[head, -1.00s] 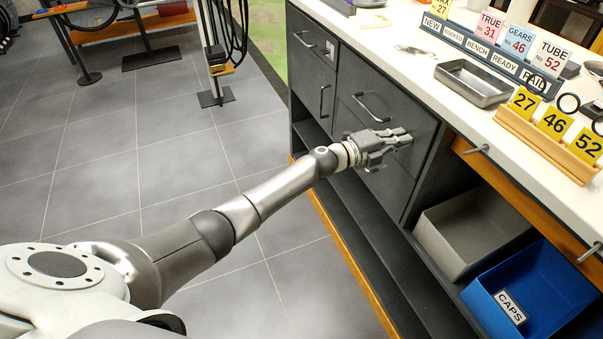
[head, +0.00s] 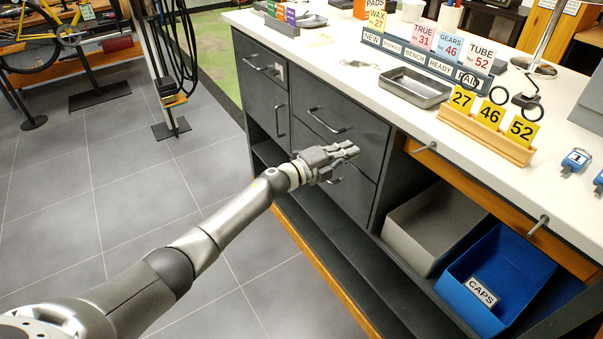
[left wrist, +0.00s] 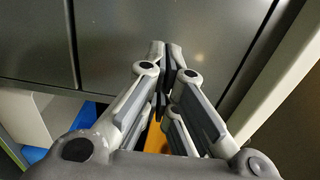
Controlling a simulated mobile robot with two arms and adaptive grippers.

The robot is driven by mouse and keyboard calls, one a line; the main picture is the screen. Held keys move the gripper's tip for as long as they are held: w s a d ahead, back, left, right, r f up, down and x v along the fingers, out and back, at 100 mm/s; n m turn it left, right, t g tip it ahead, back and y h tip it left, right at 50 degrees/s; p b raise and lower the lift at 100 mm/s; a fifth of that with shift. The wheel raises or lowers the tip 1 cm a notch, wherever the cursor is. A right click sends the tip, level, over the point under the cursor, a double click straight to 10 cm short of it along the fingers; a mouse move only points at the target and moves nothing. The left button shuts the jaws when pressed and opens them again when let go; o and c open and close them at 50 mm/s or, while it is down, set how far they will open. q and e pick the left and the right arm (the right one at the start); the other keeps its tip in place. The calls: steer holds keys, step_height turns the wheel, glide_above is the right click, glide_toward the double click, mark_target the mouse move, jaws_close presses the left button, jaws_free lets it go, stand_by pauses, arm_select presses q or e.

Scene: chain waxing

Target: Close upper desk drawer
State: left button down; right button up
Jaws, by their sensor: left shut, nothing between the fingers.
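The upper desk drawer (head: 350,103) is a dark grey front with a bar handle (head: 327,122), under the white worktop. It looks flush or nearly flush with the desk; a small gap cannot be told. My left gripper (head: 350,150) is shut and empty, just below and right of that handle, over the lower part of the drawer fronts. Whether it touches cannot be told. In the left wrist view, its closed fingertips (left wrist: 166,50) point at dark grey panels (left wrist: 115,25) with seams. A lower drawer handle (head: 334,180) shows partly behind the gripper. My right gripper is out of view.
A grey bin (head: 425,225) and a blue CAPS bin (head: 500,270) stand on the open shelf to the right. The worktop (head: 350,80) carries a metal tray (head: 415,86) and a number-card stand (head: 485,135).

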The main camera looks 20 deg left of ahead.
arm_select(q)
steer(key=v, duration=1.1)
steer(key=s+a+f+n+y, duration=0.2)
steer(key=f+n, duration=0.1)
steer(key=f, duration=0.5)
steer(key=s+a+f+n+y, duration=0.1)
steer(key=a+f+n+y, duration=0.1)
steer(key=f+n, duration=0.35)
steer(key=s+a+f+n+y, duration=0.2)
steer(key=a+f+y, duration=0.1)
steer(key=f, duration=0.6)
steer(key=s+a+f+n+g+y, duration=0.2)
steer(key=s+f+n+g, duration=0.25)
steer(key=s+f, duration=0.85)
steer(key=s+f+n+g+y, duration=0.2)
steer(key=s+f+n+g, duration=0.25)
steer(key=s+f, duration=1.35)
steer(key=s+d+f+n+g, duration=0.1)
steer(key=s+n+g, duration=0.1)
steer(key=s, duration=0.9)
steer(key=s+d+f+n+g, duration=0.1)
steer(key=s+d+f+g, duration=0.1)
steer(key=s, duration=0.9)
steer(key=shift+s+f+n, duration=0.25)
steer(key=shift+s+n, duration=0.1)
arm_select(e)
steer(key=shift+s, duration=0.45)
